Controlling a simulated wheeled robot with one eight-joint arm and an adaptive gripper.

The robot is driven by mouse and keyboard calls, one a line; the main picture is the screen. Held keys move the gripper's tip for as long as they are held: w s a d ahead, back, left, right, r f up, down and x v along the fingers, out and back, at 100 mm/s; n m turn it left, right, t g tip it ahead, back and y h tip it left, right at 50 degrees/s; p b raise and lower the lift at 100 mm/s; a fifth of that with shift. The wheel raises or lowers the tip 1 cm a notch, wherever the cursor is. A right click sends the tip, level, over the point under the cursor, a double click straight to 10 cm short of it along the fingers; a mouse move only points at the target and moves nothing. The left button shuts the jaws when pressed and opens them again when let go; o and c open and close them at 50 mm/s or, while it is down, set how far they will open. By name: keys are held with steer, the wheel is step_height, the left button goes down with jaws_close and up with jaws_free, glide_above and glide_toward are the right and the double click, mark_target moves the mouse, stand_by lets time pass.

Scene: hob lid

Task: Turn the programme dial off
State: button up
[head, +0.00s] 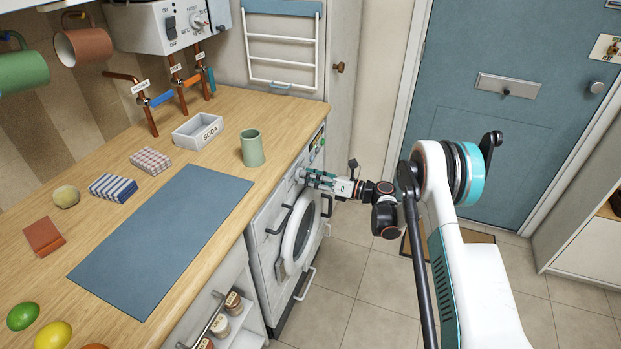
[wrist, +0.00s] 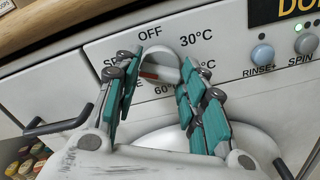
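The programme dial (wrist: 160,62) is a pale round knob with a red mark on the white front panel of the washing machine (head: 262,222). In the wrist view, OFF is printed above it, 30°C at upper right and 60° below; a label at left is partly hidden. The red mark lies on the dial's lower left side, away from OFF. My gripper (wrist: 158,68) has its teal-padded fingers apart, one on each side of the dial. I cannot tell whether they touch it. In the head view my gripper (head: 308,178) is at the machine's upper front and hides the dial.
A blue RINSE button (wrist: 262,55) and a SPIN button (wrist: 306,44) with a lit green light sit right of the dial. The round door (head: 298,238) is below. A green mug (head: 252,148) stands on the worktop (head: 150,310) near its edge.

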steer(key=shift+n, duration=0.3)
